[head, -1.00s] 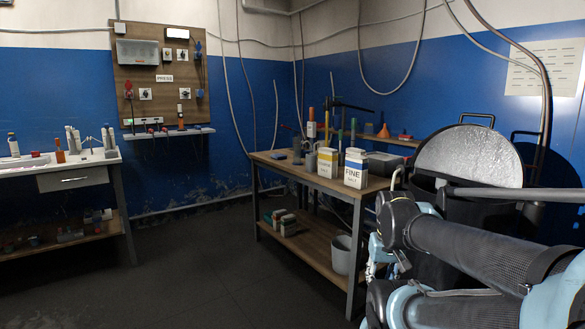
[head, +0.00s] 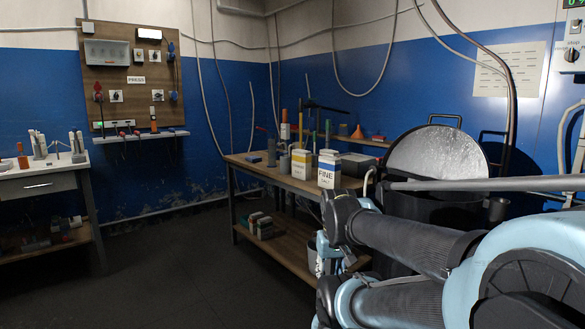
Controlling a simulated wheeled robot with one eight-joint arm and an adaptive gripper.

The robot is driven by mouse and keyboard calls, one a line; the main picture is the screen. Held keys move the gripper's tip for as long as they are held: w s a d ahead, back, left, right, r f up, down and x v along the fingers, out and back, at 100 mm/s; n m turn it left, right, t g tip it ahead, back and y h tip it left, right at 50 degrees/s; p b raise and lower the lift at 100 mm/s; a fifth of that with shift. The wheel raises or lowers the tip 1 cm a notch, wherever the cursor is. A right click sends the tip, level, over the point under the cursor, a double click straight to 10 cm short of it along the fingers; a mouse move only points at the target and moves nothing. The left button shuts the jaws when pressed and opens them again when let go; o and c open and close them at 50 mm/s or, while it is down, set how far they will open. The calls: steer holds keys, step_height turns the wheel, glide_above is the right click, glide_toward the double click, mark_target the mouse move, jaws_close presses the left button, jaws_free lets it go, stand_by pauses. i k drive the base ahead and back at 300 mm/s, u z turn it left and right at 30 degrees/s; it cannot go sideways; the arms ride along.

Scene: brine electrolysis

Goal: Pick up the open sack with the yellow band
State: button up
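The white sack with the yellow band (head: 301,163) stands upright on the top of the wooden workbench (head: 262,165). Its print is too small to read fully, and I cannot tell from here whether its top is open. A second white sack with a blue band marked FINE (head: 328,171) stands right beside it, nearer to me, and slightly overlaps it. My arm's dark and light blue links fill the lower right. I cannot make out my gripper's fingers, and both sacks stand clear of my arm in the picture.
A large black drum with a grey round lid (head: 425,152) stands right of the bench. Small boxes (head: 262,226) lie on the lower shelf. A table with a drawer (head: 38,186) is at the left. The floor (head: 165,265) between is clear.

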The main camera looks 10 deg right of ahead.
mark_target(301, 158)
steer(key=i, duration=0.9)
steer(key=z, duration=0.05)
